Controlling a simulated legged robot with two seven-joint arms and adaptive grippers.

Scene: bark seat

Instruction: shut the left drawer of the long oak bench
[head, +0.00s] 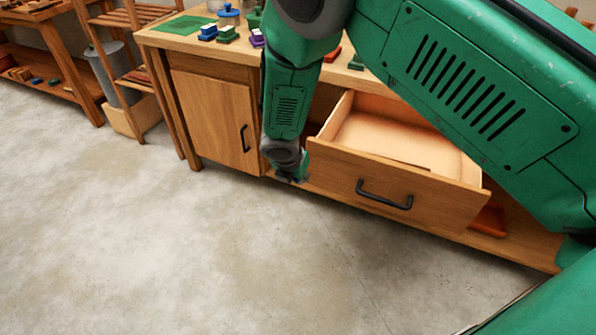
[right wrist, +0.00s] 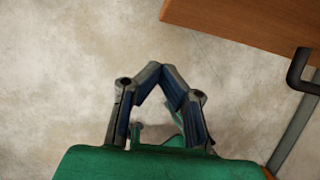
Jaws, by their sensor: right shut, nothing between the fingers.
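The long oak bench (head: 225,65) stands across the upper middle of the head view. Its drawer (head: 390,188) is pulled well out, with a black bar handle (head: 385,195) on its front and a bare, pale inside. My right gripper (head: 292,178) is beside the left end of the drawer front, low over the floor. In the right wrist view its fingers (right wrist: 163,72) meet at the tips with nothing between them. A wooden panel (right wrist: 250,22) and a black handle (right wrist: 298,72) show at the right there. My left gripper is not in view.
A cupboard door (head: 215,115) with a vertical black handle is left of the drawer. Small coloured blocks (head: 228,33) and a green mat (head: 182,25) lie on the bench top. An orange-red thing (head: 489,220) sits low, right of the drawer. The floor in front is clear.

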